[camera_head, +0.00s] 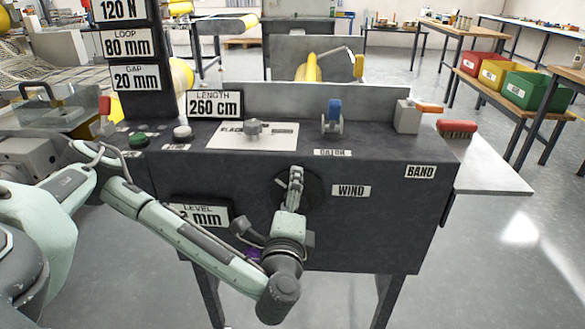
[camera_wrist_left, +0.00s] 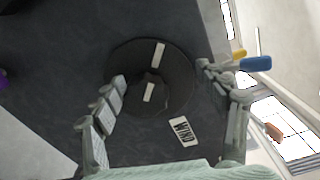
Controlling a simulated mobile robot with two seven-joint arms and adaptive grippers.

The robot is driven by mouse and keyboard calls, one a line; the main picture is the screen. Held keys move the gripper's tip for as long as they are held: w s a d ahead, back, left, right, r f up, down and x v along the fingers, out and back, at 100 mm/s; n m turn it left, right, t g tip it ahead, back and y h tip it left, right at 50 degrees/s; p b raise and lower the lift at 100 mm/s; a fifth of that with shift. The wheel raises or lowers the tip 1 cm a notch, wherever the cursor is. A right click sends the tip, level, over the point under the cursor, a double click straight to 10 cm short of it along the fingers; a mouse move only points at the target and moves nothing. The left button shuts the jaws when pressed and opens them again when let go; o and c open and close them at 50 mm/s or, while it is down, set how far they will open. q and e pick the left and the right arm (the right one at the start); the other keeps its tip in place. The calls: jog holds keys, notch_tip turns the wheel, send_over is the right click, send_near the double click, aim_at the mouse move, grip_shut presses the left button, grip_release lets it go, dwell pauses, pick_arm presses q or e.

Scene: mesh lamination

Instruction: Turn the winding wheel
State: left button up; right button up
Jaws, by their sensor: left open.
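The winding wheel (camera_head: 315,192) is a dark round disc on the front of the dark machine cabinet, left of the WIND label (camera_head: 350,191). In the head view my left gripper (camera_head: 296,176) is in front of it and hides much of it. In the left wrist view the wheel (camera_wrist_left: 178,92) shows a raised dark hub (camera_wrist_left: 150,92) and two pale marks. My left gripper's fingers (camera_wrist_left: 161,73) are spread apart on either side of the wheel, with nothing between them that I see gripped. Whether they touch the wheel I cannot tell. My right gripper is out of view.
A LEVEL display (camera_head: 199,214) sits left of the wheel, partly behind my arm.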

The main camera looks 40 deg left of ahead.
pick_arm(q)
jog(key=r, duration=0.5)
jog(key=d+r, duration=0.1)
jog(key=r, duration=0.1)
jog(key=shift+w+r, duration=0.15)
jog(key=shift+a+r, duration=0.15)
jog(key=shift+r, duration=0.25)
jog(key=shift+a, duration=0.1)
